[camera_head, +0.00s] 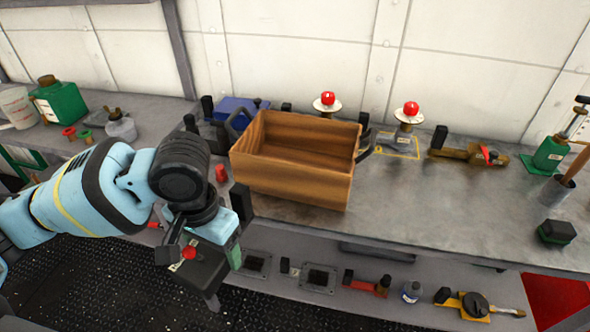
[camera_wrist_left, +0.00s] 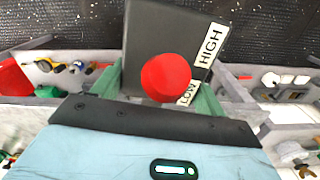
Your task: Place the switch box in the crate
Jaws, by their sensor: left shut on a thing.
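The switch box (camera_head: 205,272) is a dark box with a red knob. In the left wrist view the switch box (camera_wrist_left: 150,40) shows white HIGH and LOW labels beside the knob. My left gripper (camera_head: 205,252) is shut on it and holds it off the bench, in front of the bench's near edge. In the left wrist view the green fingers of my left gripper (camera_wrist_left: 160,98) stand on either side of the box. The crate (camera_head: 290,185) is an open wooden box with dark end handles, on the bench to the right of and behind my left gripper. Its visible inside looks empty.
A red-capped item (camera_head: 408,115) and a brown tool (camera_head: 465,153) stand on the bench right of the crate. A blue box (camera_head: 240,108) is behind its left end. A lower shelf holds a small bottle (camera_head: 411,292). The bench front right of the crate is mostly clear.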

